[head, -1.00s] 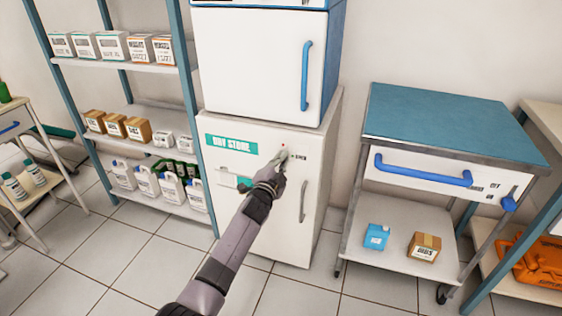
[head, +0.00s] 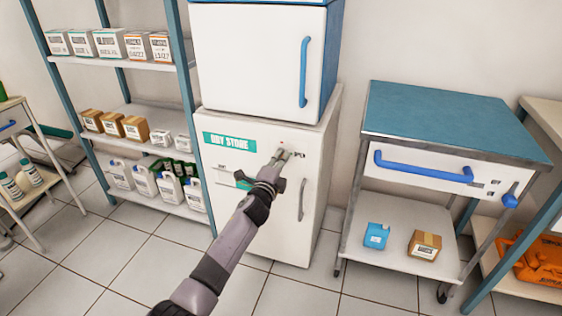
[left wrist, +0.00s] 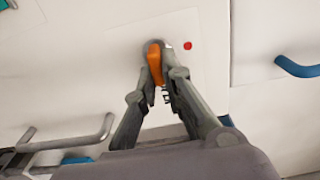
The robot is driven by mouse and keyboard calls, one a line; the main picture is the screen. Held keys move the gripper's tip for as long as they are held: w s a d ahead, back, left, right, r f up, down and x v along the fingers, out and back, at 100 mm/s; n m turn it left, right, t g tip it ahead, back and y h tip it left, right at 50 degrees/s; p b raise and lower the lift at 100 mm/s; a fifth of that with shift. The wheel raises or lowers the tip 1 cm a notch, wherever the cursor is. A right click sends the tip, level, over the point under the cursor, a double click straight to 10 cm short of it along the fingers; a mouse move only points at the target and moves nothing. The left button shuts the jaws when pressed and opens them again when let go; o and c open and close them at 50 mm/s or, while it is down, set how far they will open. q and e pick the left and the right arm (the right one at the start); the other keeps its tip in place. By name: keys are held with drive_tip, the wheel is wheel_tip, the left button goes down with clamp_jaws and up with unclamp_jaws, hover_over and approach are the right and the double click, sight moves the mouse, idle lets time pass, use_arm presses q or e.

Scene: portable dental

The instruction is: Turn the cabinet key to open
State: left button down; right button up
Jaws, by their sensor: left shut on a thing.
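The white cabinet (head: 285,232) bears a green "DRY STORE" label (head: 229,141) and stands below a white unit with a blue handle. My left gripper (head: 281,156) is at the upper right of the cabinet's front; it hides the key in the head view. In the left wrist view the orange key (left wrist: 154,59) sits upright at the cabinet face. There my left gripper (left wrist: 161,76) is shut on it, one finger on each side. A small red light (left wrist: 187,45) shows just right of the key. My right gripper is not in view.
The cabinet's grey bar handle (head: 301,200) is below and right of my gripper. A shelf rack (head: 187,85) with boxes and jugs stands left. A teal-topped trolley (head: 440,118) with blue handles stands right. The tiled floor in front is clear.

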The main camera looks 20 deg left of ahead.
use_arm(q)
drive_tip(key=shift+f, duration=0.1)
drive_tip(key=c, duration=1.7)
unclamp_jaws()
drive_tip(key=s, duration=1.2)
drive_tip(key=shift+a, duration=0.2)
